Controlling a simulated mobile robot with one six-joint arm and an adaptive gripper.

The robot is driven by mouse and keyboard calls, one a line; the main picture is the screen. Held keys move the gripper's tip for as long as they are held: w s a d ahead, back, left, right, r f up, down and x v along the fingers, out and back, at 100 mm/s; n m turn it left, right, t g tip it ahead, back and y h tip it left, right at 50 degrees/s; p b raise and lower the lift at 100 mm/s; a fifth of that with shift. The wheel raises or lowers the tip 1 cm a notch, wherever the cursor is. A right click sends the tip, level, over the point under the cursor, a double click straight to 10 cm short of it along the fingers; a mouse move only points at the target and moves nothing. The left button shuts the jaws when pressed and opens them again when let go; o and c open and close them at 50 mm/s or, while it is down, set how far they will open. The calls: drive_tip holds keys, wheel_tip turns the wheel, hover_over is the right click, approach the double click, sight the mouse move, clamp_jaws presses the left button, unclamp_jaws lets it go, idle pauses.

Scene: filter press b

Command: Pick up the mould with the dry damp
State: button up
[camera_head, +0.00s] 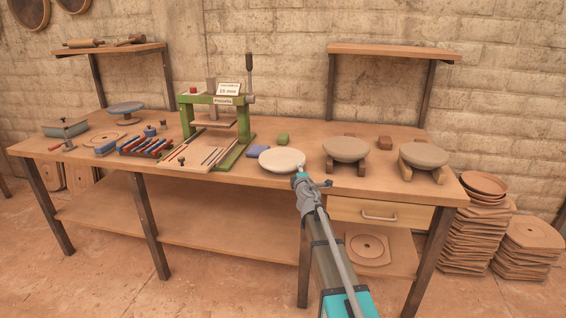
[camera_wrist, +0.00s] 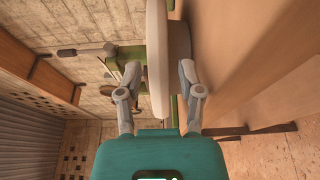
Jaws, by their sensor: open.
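A pale, round, disc-like mould (camera_head: 281,160) is at the bench's front edge. In the wrist view its pale rim (camera_wrist: 157,60) appears edge-on, with a thicker part beside it. My gripper (camera_head: 300,178) is at the mould's near right edge. In the wrist view my gripper (camera_wrist: 156,85) is open, with one finger on each side of the near rim; I cannot tell whether either touches. Two darker, grey-brown round moulds, one in the middle (camera_head: 346,149) and one at the right (camera_head: 424,155), rest on wooden supports. Dampness cannot be told surely from colour.
A green press (camera_head: 186,115) stands left of the pale mould, with a blue block (camera_head: 257,151) and a green block (camera_head: 283,139) near it. Tools and a blue turntable (camera_head: 125,108) are further left. A drawer (camera_head: 380,213) is under the bench's right front.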

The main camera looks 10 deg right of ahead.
sight(282, 163)
drive_tip(key=shift+w+a+r, duration=0.1)
drive_tip(key=shift+w, duration=2.5)
clamp_jaws()
